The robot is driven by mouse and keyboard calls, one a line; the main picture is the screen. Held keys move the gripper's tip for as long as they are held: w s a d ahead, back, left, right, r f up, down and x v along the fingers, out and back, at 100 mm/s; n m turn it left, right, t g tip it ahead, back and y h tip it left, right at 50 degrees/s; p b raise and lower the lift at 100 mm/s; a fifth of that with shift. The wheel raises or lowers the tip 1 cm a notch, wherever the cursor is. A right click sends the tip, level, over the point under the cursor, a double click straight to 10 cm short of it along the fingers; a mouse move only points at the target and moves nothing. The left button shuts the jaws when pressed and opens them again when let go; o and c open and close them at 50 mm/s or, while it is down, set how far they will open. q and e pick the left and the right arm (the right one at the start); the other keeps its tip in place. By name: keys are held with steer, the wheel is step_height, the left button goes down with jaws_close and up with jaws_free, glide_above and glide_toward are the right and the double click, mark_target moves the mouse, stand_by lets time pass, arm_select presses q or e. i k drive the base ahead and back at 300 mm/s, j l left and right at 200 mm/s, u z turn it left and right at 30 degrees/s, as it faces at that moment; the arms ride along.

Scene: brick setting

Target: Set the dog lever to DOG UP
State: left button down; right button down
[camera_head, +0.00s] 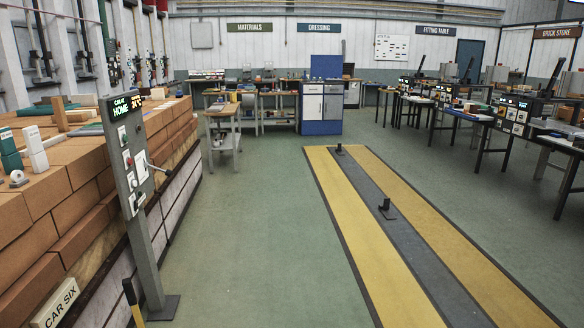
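A grey control post (137,190) stands at the left, beside a car of bricks. A yellow bar with a dark tip (135,305) stands near the post's foot, cut off by the bottom edge. No DOG UP label is legible, so I cannot tell which of these is the dog lever. Neither of my grippers is in view.
Two dark upright brackets stand on the grey strip between yellow floor lanes (385,209). Benches (480,118) line the right. A blue-white cabinet (321,105) stands at the back. Green floor (255,230) right of the post is clear.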

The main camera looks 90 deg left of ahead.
mark_target(168, 173)
steer(key=u, duration=2.5)
steer(key=i+l+u, duration=0.1)
steer(key=u, duration=0.3)
steer(key=i+l+u, duration=0.2)
steer(key=u, duration=0.2)
steer(key=i+l+u, duration=0.45)
steer(key=u, duration=0.3)
steer(key=i+l, duration=0.15)
steer(key=l, duration=0.25)
steer(key=i+l, duration=0.15)
steer(key=l, duration=0.25)
steer(key=i+j+z, duration=0.4)
steer(key=i+j, duration=0.2)
steer(key=i+j+z, duration=0.15)
steer(key=j, duration=0.25)
steer(key=i+j+z, duration=0.2)
steer(key=i+j, duration=0.15)
steer(key=i+j+z, duration=0.2)
steer(key=j, duration=0.3)
